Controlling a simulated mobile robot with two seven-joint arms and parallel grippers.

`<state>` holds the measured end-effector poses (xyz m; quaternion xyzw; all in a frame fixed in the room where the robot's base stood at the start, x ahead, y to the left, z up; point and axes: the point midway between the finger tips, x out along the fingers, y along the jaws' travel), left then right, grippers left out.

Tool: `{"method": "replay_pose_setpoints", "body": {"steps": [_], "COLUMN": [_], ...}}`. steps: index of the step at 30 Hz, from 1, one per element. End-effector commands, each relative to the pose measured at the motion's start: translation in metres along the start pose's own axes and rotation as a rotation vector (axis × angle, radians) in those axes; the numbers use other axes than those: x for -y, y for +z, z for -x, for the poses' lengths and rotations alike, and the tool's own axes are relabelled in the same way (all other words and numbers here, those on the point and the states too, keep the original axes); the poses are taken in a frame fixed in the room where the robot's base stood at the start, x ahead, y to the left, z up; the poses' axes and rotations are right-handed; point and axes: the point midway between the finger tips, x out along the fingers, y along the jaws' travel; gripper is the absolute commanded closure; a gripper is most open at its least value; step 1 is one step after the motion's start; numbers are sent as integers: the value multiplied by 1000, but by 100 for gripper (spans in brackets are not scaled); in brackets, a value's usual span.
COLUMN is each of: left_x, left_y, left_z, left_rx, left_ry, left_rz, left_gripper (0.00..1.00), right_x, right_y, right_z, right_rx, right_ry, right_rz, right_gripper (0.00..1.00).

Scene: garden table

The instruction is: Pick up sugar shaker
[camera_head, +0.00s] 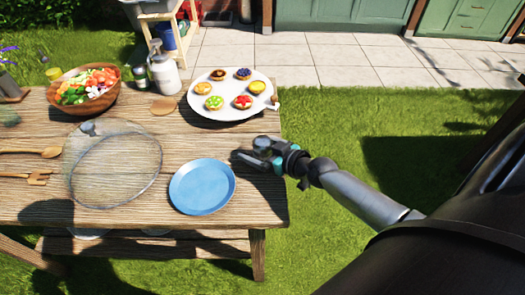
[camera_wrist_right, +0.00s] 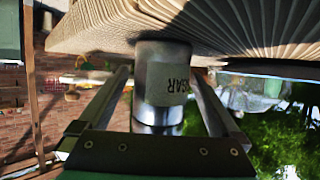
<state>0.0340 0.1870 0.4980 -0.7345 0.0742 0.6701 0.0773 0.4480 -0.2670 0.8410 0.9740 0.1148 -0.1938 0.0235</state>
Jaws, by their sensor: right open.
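The sugar shaker (camera_wrist_right: 162,85) is a grey metal cylinder with a pale label whose lettering appears inverted. In the right wrist view, which shows the table upside down, it stands on the wooden table (camera_wrist_right: 80,25) between my right gripper's (camera_wrist_right: 162,75) two fingers. The fingers are apart, one on each side of it; I cannot tell whether either touches it. In the head view my right gripper (camera_head: 258,157) is low at the table's (camera_head: 215,240) right edge, and the shaker cannot be made out clearly there. My left gripper is not in view.
A blue plate (camera_head: 202,187) lies just left of my right gripper. A white platter (camera_head: 233,108) with several tarts is behind it. Grass lies right of the table.

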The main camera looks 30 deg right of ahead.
Motion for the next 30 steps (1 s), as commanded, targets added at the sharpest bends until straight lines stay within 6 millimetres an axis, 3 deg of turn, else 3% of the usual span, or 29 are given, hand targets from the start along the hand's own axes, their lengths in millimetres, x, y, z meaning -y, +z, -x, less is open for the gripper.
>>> {"method": "replay_pose_setpoints", "body": {"steps": [4, 12, 30], "left_x": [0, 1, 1], "left_y": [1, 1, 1], "left_z": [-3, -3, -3], "left_rx": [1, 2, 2], "left_ry": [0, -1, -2], "left_rz": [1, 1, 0], "left_gripper": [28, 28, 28], "right_x": [0, 0, 0], "right_y": [0, 0, 0], "right_z": [-10, -11, -11], "right_rx": [-1, 0, 0], "right_ry": [0, 0, 0], "right_rz": [-1, 0, 0], "right_gripper": [1, 1, 68]}}
